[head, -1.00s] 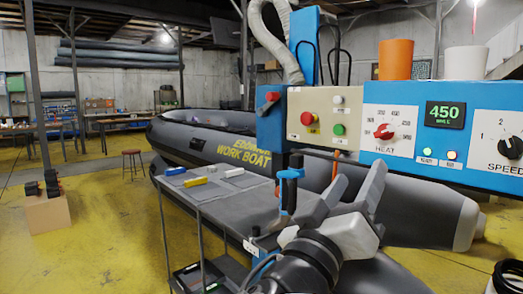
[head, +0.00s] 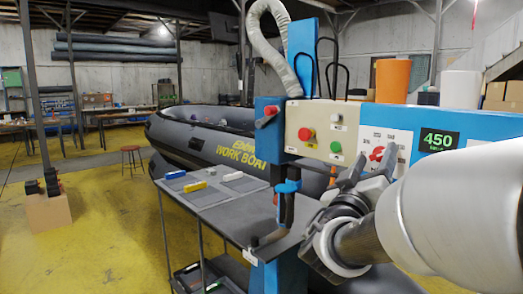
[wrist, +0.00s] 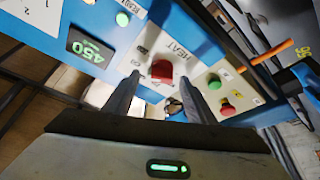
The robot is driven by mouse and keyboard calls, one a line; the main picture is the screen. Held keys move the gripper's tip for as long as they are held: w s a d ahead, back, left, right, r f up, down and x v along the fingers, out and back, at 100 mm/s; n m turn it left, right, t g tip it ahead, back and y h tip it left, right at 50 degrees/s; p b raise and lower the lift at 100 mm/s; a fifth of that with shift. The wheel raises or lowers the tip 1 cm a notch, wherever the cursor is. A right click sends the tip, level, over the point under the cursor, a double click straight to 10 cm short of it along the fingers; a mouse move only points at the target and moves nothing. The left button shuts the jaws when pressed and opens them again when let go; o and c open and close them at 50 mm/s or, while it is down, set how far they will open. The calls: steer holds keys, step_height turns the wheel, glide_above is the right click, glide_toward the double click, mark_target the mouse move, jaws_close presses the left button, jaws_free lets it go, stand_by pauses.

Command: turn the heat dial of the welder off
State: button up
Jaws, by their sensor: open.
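The welder (head: 465,121) is a blue machine with control panels. Its red heat dial (head: 377,153) sits on a white plate marked HEAT, left of a green display reading 450. My gripper (head: 370,168) is just in front of and below the dial in the head view, partly covering the plate. In the wrist view the red dial (wrist: 162,70) lies beyond and between the two open fingers (wrist: 160,92). The fingers look apart from the dial, and nothing is held. The dial's exact pointer setting is too small to read.
A beige panel with a red button (head: 306,134) and a green button (head: 336,147) adjoins the dial plate on the left. A grey table (head: 245,222) with small blocks stands below left. A grey inflatable boat (head: 205,140) lies behind. My arm hides the speed dial.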

steer(key=shift+w+d+r, duration=0.15)
steer(key=shift+w+d, duration=0.1)
steer(key=c, duration=1)
steer(key=shift+c, duration=0.2)
